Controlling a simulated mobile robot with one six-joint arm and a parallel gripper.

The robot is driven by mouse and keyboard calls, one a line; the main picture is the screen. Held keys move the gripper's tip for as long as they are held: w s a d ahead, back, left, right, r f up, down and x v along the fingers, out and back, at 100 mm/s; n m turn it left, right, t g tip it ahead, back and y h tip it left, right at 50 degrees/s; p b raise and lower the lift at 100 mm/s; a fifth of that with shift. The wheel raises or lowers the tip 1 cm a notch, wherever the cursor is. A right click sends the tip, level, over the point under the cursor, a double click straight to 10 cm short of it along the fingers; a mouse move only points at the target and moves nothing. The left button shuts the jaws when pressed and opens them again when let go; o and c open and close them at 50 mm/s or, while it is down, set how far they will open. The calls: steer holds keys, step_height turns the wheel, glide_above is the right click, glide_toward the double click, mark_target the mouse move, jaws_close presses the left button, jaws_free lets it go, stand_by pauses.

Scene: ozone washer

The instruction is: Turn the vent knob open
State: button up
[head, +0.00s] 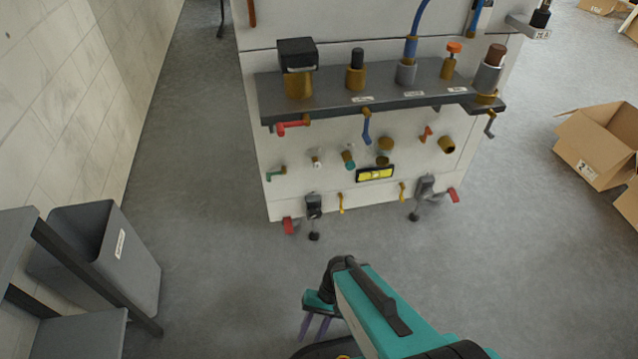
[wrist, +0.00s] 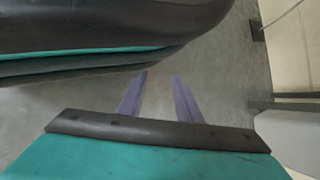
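The washer (head: 275,180) is a white cabinet with a dark shelf (head: 420,84) across its front. Its front carries several knobs and handles; I cannot tell which is the vent knob. They include a red lever (head: 293,127) under the shelf, a blue lever (head: 366,127), a small red-orange knob (head: 426,134), a teal-tipped knob (head: 348,159) and a brass knob (head: 447,145). My gripper (head: 311,337) points down over the floor in front of the washer, apart from it. In the wrist view its two purple fingers (wrist: 160,77) stand apart with only floor between them.
A grey bin (head: 100,255) and a grey table (head: 70,335) stand at the left, near the tiled wall. Open cardboard boxes (head: 596,150) lie at the right. The floor between my arm and the washer is clear. Casters (head: 314,206) support the washer.

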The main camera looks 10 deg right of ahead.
steer(key=s+d+r+n+h+p, duration=0.1)
steer(key=d+r+p, duration=0.4)
steer(key=r+p, duration=1.3)
steer(key=s+d+r+n+h+p, duration=0.1)
steer(key=d+r+h+p, duration=0.3)
steer(key=r+p, duration=1.4)
steer(key=d+p, duration=0.2)
steer(key=shift+s+d+p, duration=0.15)
steer(key=shift+d+p, duration=0.15)
steer(key=shift+p, duration=0.1)
steer(key=shift+r, duration=0.1)
